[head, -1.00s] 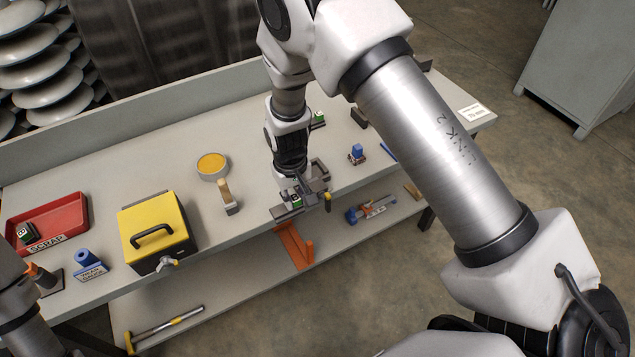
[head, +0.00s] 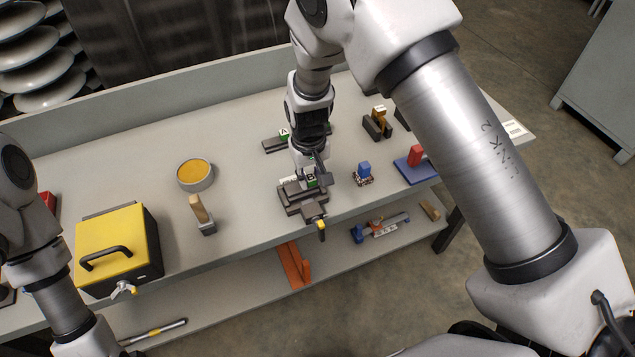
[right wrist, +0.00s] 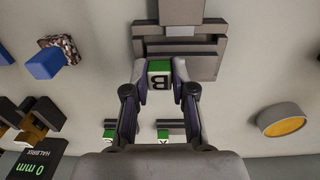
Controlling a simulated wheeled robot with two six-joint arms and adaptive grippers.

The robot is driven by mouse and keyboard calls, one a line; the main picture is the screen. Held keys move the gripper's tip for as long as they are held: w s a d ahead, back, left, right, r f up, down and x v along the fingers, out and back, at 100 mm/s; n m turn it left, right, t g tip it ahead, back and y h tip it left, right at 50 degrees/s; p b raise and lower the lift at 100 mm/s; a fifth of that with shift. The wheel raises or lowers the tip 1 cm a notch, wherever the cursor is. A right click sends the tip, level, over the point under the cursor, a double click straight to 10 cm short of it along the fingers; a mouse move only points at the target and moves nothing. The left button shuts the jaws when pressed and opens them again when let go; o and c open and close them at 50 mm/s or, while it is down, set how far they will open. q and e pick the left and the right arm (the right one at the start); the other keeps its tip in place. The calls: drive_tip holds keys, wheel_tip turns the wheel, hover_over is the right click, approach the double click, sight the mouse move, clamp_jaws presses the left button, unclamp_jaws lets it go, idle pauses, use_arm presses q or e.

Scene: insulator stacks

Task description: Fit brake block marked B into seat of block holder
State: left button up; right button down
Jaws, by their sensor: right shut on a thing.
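The brake block marked B (head: 311,179), with a green label face, is in my right gripper (head: 316,172), shut on it. The dark grey block holder (head: 292,197) lies near the bench's front edge. In the right wrist view the block overlaps the near edge of the holder (right wrist: 205,62); I cannot tell whether it touches the holder or is above it. My left arm shows at the left, but its gripper is out of frame.
A block marked A (head: 284,133) stands behind my right gripper. A blue-topped piece (head: 364,169) and a blue plate with a red block (head: 415,165) lie to the right.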

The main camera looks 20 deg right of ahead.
sight(310, 177)
drive_tip(key=shift+s+f, duration=0.5)
drive_tip(key=shift+f, duration=0.05)
drive_tip(key=c, duration=1)
unclamp_jaws()
drive_tip(key=shift+w+f+g, duration=0.25)
drive_tip(key=shift+g, duration=0.05)
drive_tip(key=shift+w+d, duration=0.1)
drive_tip(key=shift+w, duration=0.15)
use_arm(q)
drive_tip(key=shift+w+d+f, duration=0.1)
drive_tip(key=shift+w, duration=0.3)
use_arm(e)
drive_tip(key=shift+s+r, duration=0.1)
drive_tip(key=shift+r, duration=0.05)
drive_tip(key=shift+r, duration=0.15)
use_arm(q)
drive_tip(key=shift+f+b, duration=0.6)
drive_tip(key=shift+f, duration=0.1)
use_arm(e)
wheel_tip(310, 177, up, 12)
drive_tip(key=shift+f, duration=0.1)
